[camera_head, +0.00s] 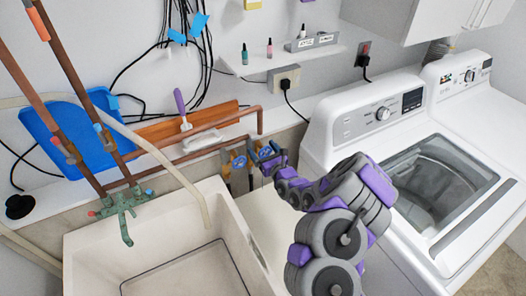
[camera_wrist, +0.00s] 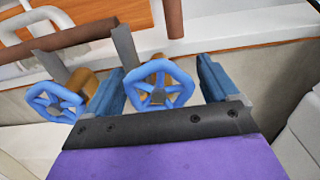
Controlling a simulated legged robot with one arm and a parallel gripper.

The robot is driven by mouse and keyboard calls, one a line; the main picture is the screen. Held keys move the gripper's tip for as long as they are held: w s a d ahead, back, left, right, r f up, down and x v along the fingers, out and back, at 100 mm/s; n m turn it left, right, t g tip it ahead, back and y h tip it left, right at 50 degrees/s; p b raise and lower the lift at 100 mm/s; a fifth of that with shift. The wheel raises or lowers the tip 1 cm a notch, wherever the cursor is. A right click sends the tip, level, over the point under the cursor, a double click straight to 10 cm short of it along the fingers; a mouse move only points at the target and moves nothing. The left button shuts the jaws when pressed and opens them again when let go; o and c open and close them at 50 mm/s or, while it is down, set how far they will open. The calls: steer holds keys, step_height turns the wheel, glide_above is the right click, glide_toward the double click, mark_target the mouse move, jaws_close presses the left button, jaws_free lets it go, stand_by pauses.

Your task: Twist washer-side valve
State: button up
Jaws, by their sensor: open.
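Two valves with blue spoked handwheels and brass-coloured bodies sit side by side on the wall pipes. In the wrist view the right, washer-side valve (camera_wrist: 160,86) stands between the two blue fingers of my gripper (camera_wrist: 162,72). The fingers are open, one on each side of its wheel, and gaps appear to show. The other valve (camera_wrist: 53,100) is just outside the left finger. In the head view my gripper (camera_head: 267,155) reaches the pipes from the right. The left valve (camera_head: 238,162) shows beside it; the right one is largely hidden by my gripper.
A white sink basin (camera_head: 82,250) stands at the left, with a green faucet (camera_head: 122,206) on its back edge. The washer (camera_head: 345,125) is at the right. A shelf (camera_head: 285,58) is above.

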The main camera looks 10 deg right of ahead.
steer(key=c, duration=1)
steer(key=shift+n+p, duration=0.3)
steer(key=shift+p, duration=0.1)
steer(key=shift+r+n+p, duration=0.1)
steer(key=shift+n+p, duration=0.85)
steer(key=shift+n, duration=0.05)
steer(key=n+p, duration=0.2)
steer(key=n, duration=0.1)
steer(key=shift+n+p, duration=0.3)
steer(key=shift+p, duration=0.1)
steer(key=n+p, duration=0.2)
steer(key=n, duration=0.2)
steer(key=shift+d, duration=0.15)
steer(key=shift+n+p, duration=0.35)
steer(key=shift+n, duration=0.35)
